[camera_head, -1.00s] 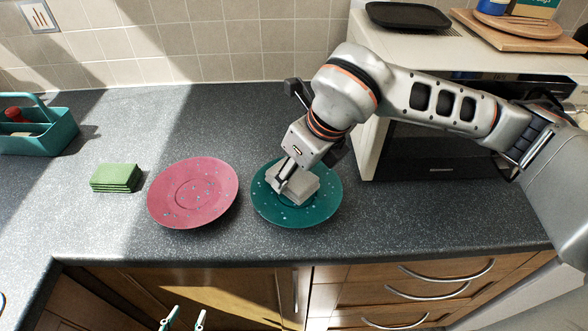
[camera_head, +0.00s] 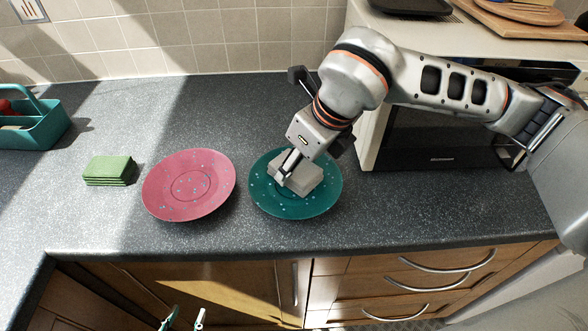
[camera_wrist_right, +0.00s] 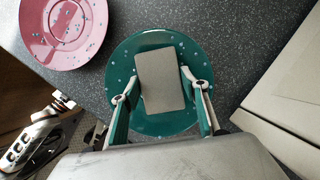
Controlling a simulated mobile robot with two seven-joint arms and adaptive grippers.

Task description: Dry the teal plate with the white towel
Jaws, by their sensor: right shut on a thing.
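The teal plate (camera_head: 322,199) lies on the counter left of the microwave, with pale droplets scattered over it. It also shows in the right wrist view (camera_wrist_right: 160,40). The white towel (camera_head: 308,181), a folded greyish block, rests on the plate near its middle; it fills the space between the fingers in the right wrist view (camera_wrist_right: 162,80). My right gripper (camera_head: 287,171) reaches down from the right and is shut on the towel. My left gripper (camera_head: 184,318) shows only its two teal fingertips at the bottom edge, apart with nothing between them.
A pink plate (camera_head: 188,186) with droplets lies just left of the teal plate. Beyond it are a folded green cloth stack (camera_head: 110,171) and a teal caddy (camera_head: 35,127). A microwave (camera_head: 440,140) stands close on the right. Counter behind the plates is clear.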

